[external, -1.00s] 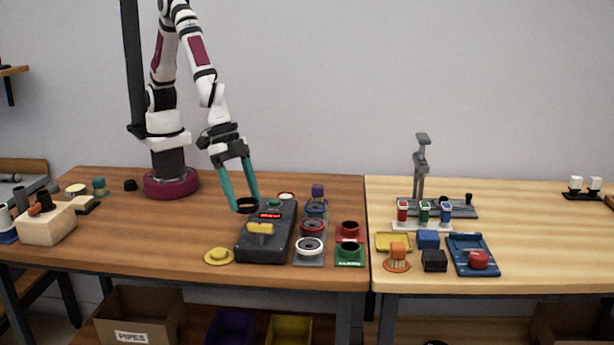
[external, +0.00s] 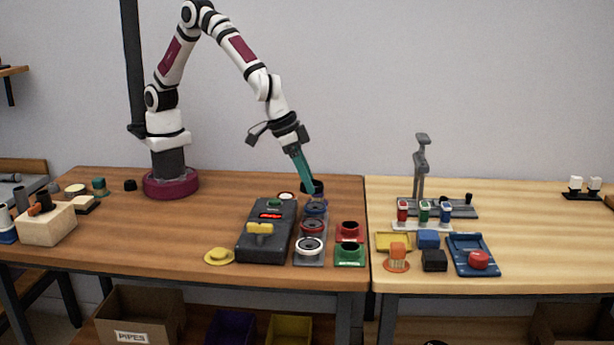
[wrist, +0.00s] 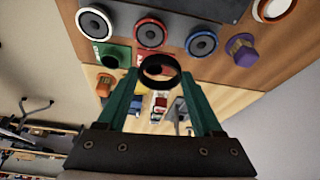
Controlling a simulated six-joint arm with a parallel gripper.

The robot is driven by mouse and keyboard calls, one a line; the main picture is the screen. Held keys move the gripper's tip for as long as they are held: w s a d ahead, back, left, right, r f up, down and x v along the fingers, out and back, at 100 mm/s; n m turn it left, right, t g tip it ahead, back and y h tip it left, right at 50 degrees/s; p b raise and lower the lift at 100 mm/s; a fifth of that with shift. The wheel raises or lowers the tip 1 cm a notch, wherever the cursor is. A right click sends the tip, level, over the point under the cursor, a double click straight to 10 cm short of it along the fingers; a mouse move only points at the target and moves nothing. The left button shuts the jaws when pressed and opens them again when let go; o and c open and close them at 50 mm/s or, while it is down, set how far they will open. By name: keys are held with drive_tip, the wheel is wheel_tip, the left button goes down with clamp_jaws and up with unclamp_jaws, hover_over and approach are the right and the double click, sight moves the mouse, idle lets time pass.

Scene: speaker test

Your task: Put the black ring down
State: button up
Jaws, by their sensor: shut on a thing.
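My gripper (external: 309,184) is shut on the black ring (external: 313,189), seen at the fingertips over the back end of the speaker row. In the wrist view the black ring (wrist: 158,86) sits between the two green fingers of my gripper (wrist: 159,73), its hole facing the camera. The row holds a blue-rimmed speaker (wrist: 201,43), a red-rimmed speaker (wrist: 149,34) and a white-rimmed speaker (wrist: 94,24). In the external view the ring looks close to the blue-rimmed speaker (external: 315,208); I cannot tell its height above it.
The dark tester box (external: 266,235) stands left of the row. A red cup (external: 349,229) and a green cup (external: 349,253) stand to its right.

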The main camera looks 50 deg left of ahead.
drive_tip(key=w, duration=0.2)
hover_over(351, 217)
drive_tip(key=s+a, duration=0.1)
drive_tip(key=shift+n, duration=0.3)
wheel_tip(351, 217, down, 8)
drive_tip(key=shift+r, duration=0.25)
drive_tip(key=shift+f, duration=1.95)
drive_tip(key=o, duration=1.3)
drive_tip(key=shift+f, duration=0.1)
drive_tip(key=shift+c, duration=0.2)
drive_tip(key=v, duration=1.2)
drive_tip(key=shift+s+d, duration=0.1)
